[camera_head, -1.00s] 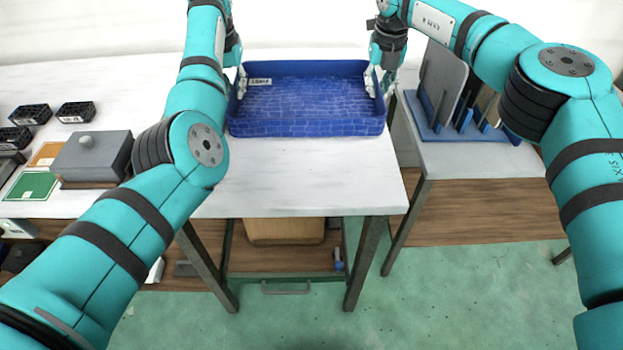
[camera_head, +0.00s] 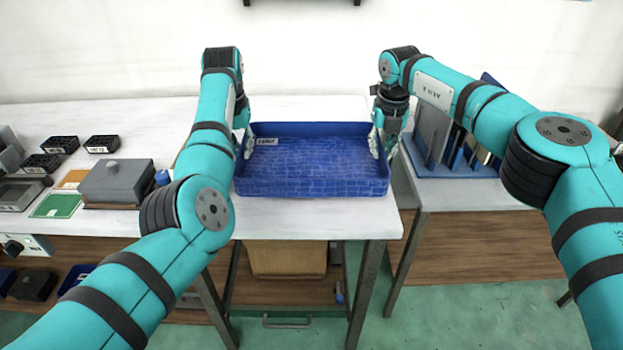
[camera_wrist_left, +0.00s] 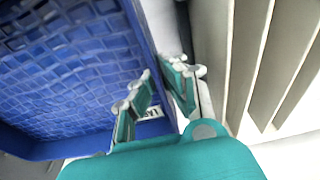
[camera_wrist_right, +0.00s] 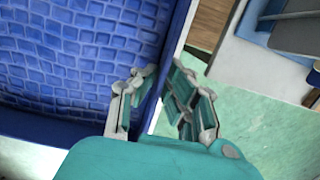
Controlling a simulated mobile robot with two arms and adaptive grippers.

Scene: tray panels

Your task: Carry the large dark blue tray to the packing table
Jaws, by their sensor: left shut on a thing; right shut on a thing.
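The large dark blue tray (camera_head: 312,165) is in the middle of the head view, over a white tabletop (camera_head: 300,215). It looks level and empty, with a white label inside its back left part. My left gripper (camera_head: 246,143) is shut on the tray's left wall. The left wrist view shows the fingers (camera_wrist_left: 160,95) on either side of that wall. My right gripper (camera_head: 382,143) is shut on the right wall, and the right wrist view shows its fingers (camera_wrist_right: 160,95) astride it. I cannot tell whether the tray's underside touches the tabletop.
A grey lidded box (camera_head: 117,182), a green panel (camera_head: 57,205) and several black bins (camera_head: 102,144) stand to the left. A blue rack with upright panels (camera_head: 455,165) stands on a separate table to the right, across a narrow gap. Green floor shows in front.

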